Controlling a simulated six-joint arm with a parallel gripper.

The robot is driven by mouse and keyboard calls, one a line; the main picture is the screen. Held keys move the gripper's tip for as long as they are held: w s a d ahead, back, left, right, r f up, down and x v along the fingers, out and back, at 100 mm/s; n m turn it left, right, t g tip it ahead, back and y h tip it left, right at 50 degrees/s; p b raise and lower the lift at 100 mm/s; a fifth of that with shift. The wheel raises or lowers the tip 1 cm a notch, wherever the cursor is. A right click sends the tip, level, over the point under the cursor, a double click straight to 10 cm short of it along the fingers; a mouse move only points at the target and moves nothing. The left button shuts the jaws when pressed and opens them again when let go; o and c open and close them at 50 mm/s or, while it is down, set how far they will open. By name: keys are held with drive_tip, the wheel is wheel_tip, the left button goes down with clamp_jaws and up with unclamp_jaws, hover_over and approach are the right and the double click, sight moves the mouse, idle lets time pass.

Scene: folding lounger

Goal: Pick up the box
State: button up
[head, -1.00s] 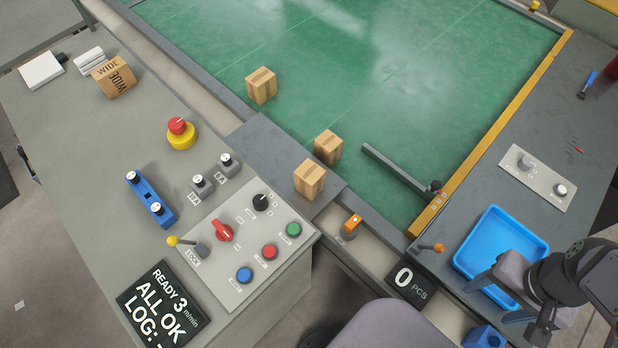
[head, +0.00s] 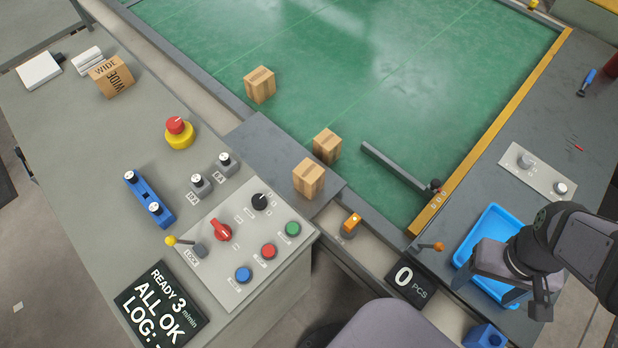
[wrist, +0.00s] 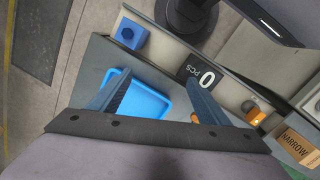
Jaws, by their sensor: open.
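Several cardboard boxes show in the head view. One box (head: 308,179) stands on the grey plate at the belt's near edge. A second box (head: 327,146) stands just behind it on the green belt, and a third box (head: 260,85) is farther back left. A box marked WIDE (head: 112,76) sits on the left console. My gripper (head: 515,292) is over the blue tray at the right, well away from the boxes. In the wrist view my gripper (wrist: 158,76) is open, with nothing between its fingers; a box marked NARROW (wrist: 299,146) shows at the right edge.
The blue tray (head: 491,218) lies below my gripper, partly hidden by it. A dark bar (head: 398,168) crosses part of the belt. An orange sensor (head: 351,224) and a counter reading 0 (head: 404,282) stand along the front rail. The left console carries buttons and an emergency stop (head: 179,132).

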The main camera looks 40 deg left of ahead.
drive_tip(key=w+a+n+t+h, duration=0.1)
drive_tip(key=a+n, duration=0.2)
drive_tip(key=n, duration=0.1)
drive_tip(key=w+a+f+n+t+h+b, duration=0.1)
drive_tip(key=a+n, duration=0.3)
drive_tip(key=w+a+n+h, duration=0.1)
drive_tip(key=a+n, duration=0.2)
drive_tip(key=n, duration=0.1)
drive_tip(key=shift+w+a+f+n+t+h, duration=0.15)
drive_tip(key=shift+w+f+n+t+h, duration=0.15)
drive_tip(key=shift+f+n+t+h, duration=0.1)
drive_tip(key=a+n+t+b, duration=0.2)
drive_tip(key=a+n+t, duration=0.2)
drive_tip(key=a+n, duration=0.45)
drive_tip(key=n+t+y+b, duration=0.1)
drive_tip(key=n+t+y, duration=0.6)
drive_tip(key=n, duration=0.6)
approach(307, 172)
drive_tip(key=shift+w+d+r+g+y, duration=0.2)
drive_tip(key=shift+w+g+y, duration=0.1)
drive_tip(key=shift+w, duration=0.15)
drive_tip(key=shift+m, duration=0.25)
drive_tip(key=shift+p+x, duration=1.1)
drive_tip(key=shift+x, duration=2.65)
drive_tip(key=shift+f, duration=0.15)
drive_tip(key=shift+s, duration=0.1)
drive_tip(key=shift+c, duration=0.6)
drive_tip(key=c, duration=1.5)
